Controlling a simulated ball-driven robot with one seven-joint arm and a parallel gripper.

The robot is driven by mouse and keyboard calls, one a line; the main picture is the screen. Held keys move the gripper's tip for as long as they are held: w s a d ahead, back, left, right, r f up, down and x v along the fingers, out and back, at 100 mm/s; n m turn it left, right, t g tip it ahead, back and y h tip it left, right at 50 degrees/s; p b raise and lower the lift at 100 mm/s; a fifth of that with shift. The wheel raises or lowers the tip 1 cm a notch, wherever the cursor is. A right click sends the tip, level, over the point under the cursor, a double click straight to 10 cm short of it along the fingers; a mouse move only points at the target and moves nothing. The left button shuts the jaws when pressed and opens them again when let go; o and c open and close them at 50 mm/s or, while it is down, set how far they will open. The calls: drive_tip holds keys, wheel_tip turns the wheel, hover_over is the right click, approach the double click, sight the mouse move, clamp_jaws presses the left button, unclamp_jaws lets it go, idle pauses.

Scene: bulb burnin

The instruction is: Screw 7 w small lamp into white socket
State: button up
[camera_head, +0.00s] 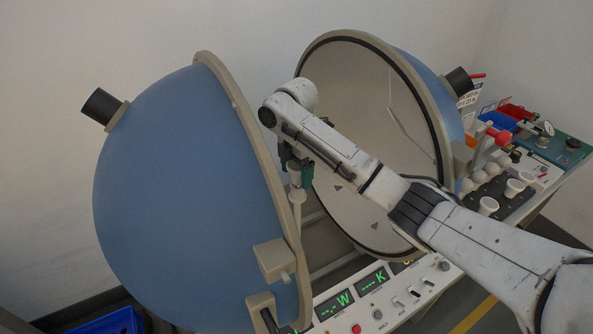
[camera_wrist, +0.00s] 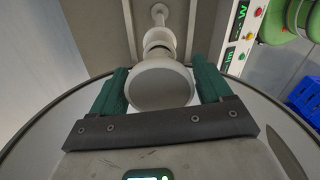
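My gripper (camera_head: 295,170) reaches down between the two halves of an opened blue sphere. In the wrist view its dark green fingers (camera_wrist: 162,88) are shut on a white small lamp (camera_wrist: 160,86), one at each side of its round, flat-looking face. The lamp's neck points away from the wrist, toward a white socket (camera_head: 297,196) on a post. The post also shows in the wrist view (camera_wrist: 159,14), roughly in line with the lamp. The lamp hides the joint, so I cannot tell if its base is seated. In the head view the fingers mostly cover the lamp.
The left half-shell (camera_head: 185,190) and right half-shell (camera_head: 355,130) stand close on both sides of my arm. A panel (camera_head: 375,305) with green W and K displays lies below. White lamps (camera_head: 489,206) stand on a dark rack at right, near red and blue bins (camera_head: 498,121).

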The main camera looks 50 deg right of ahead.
drive_tip(key=shift+o, duration=1.4)
